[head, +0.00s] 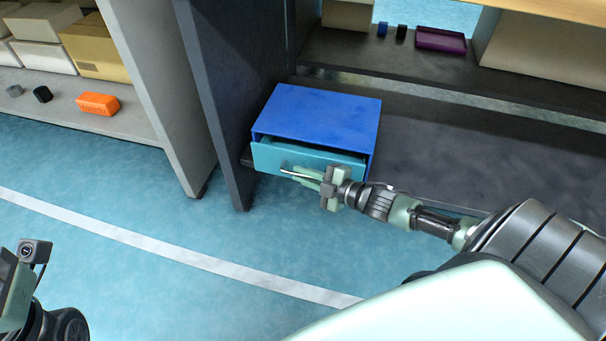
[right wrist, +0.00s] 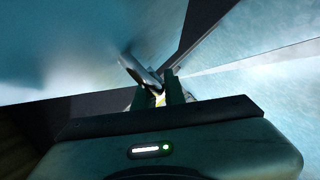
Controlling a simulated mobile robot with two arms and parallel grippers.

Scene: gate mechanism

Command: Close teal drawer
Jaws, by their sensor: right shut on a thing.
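The teal drawer (head: 300,162) sits in a blue cabinet (head: 320,112) on the low dark shelf. It stands slightly open, with a dark gap showing behind the top of its front. A metal bar handle (head: 297,174) runs across the drawer front. My right gripper (head: 312,178) is at the handle and shut on it. In the right wrist view the handle (right wrist: 140,70) shows between the fingers, close to the pale drawer front. My left arm shows only in part at the lower left of the head view, and its fingers are out of the picture.
A dark upright panel (head: 240,90) stands just left of the cabinet. The dark shelf (head: 450,150) is bare to its right. A purple tray (head: 441,39) and small blocks lie on the shelf behind. An orange block (head: 98,103) lies on the left shelf. The floor (head: 130,200) in front is clear.

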